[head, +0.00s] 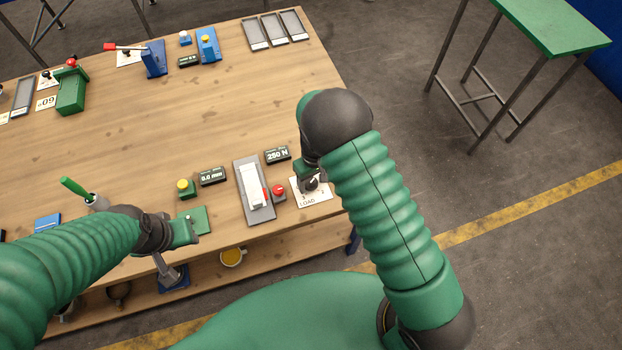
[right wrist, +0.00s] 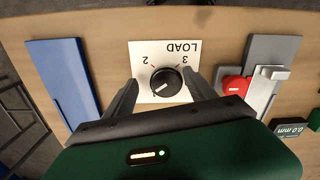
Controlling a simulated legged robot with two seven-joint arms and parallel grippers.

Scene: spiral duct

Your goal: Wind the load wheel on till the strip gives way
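The load wheel is a black knob with a pale pointer line on a white LOAD card (head: 322,197). In the right wrist view the knob (right wrist: 166,83) sits between the two fingers of my right gripper (right wrist: 163,78). The fingers stand apart, with card visible on both sides of the knob. In the head view my right gripper (head: 309,174) is over the card and partly hides the knob. A grey tester (head: 242,180) holds a long white piece (head: 254,182); I cannot make out a separate strip. My left gripper (head: 183,233) is by the front edge; its fingers are unclear.
A red button (head: 279,191) lies between tester and card. Displays read 250 N (head: 277,154) and 0.0 mm (head: 211,175). A yellow button (head: 185,186) is left of them. A blue panel (right wrist: 65,82) lies beside the card in the wrist view. The table's middle is clear.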

